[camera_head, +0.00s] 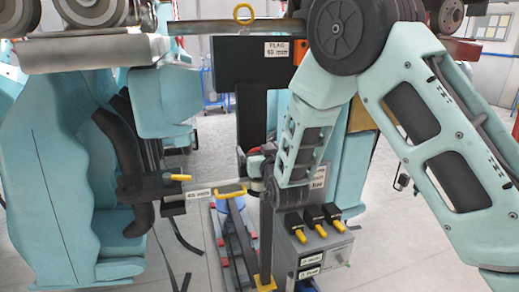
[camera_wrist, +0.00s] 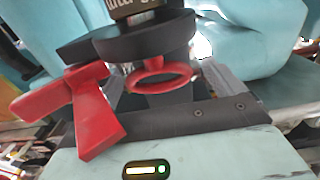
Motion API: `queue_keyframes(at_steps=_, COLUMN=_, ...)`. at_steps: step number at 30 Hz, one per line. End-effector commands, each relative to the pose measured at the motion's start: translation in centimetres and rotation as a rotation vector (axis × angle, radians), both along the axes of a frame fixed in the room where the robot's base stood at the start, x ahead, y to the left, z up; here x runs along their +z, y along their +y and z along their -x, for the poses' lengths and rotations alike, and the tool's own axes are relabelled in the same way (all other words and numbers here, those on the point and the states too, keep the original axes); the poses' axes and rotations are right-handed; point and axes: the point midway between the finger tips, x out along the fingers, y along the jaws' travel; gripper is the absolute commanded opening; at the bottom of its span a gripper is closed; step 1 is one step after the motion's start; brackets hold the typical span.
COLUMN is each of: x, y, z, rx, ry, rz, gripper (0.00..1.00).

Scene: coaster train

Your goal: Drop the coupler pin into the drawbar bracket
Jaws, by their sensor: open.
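A pale drawbar (camera_head: 230,187) with a white label runs from a dark bracket (camera_head: 155,187) on the left car toward my gripper. A yellow-handled piece (camera_head: 180,177) shows at that bracket; I cannot tell if it is a pin. My gripper (camera_head: 258,175) is at the drawbar's right end, partly hidden by my arm. In the wrist view my gripper (camera_wrist: 163,88) is open around or just below a red ring (camera_wrist: 163,80), under a black round part (camera_wrist: 145,42). A red lever-like piece (camera_wrist: 88,105) is to its left. I cannot identify the coupler pin with certainty; the fingertips are partly hidden.
A grey box (camera_head: 322,243) with several black-and-yellow handles stands right of my gripper. A teal seat (camera_head: 60,170) fills the left. Dark straps hang below the bracket. Open floor (camera_head: 400,260) shows at the lower right.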

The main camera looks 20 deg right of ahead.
Motion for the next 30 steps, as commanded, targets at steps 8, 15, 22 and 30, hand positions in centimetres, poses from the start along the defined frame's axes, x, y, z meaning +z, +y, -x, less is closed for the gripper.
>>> queue_keyframes(at_steps=8, x=0.0, y=0.0, z=0.0, rx=0.000, ry=0.000, rz=0.000, gripper=0.66)
queue_keyframes(at_steps=15, x=0.1, y=0.0, z=0.0, rx=0.000, ry=0.000, rz=0.000, gripper=0.34)
queue_keyframes(at_steps=22, x=1.2, y=0.0, z=0.0, rx=0.000, ry=-0.001, rz=0.000, gripper=0.34)
queue_keyframes(at_steps=30, x=2.5, y=0.0, z=0.0, rx=0.000, ry=-0.002, rz=0.000, gripper=0.34)
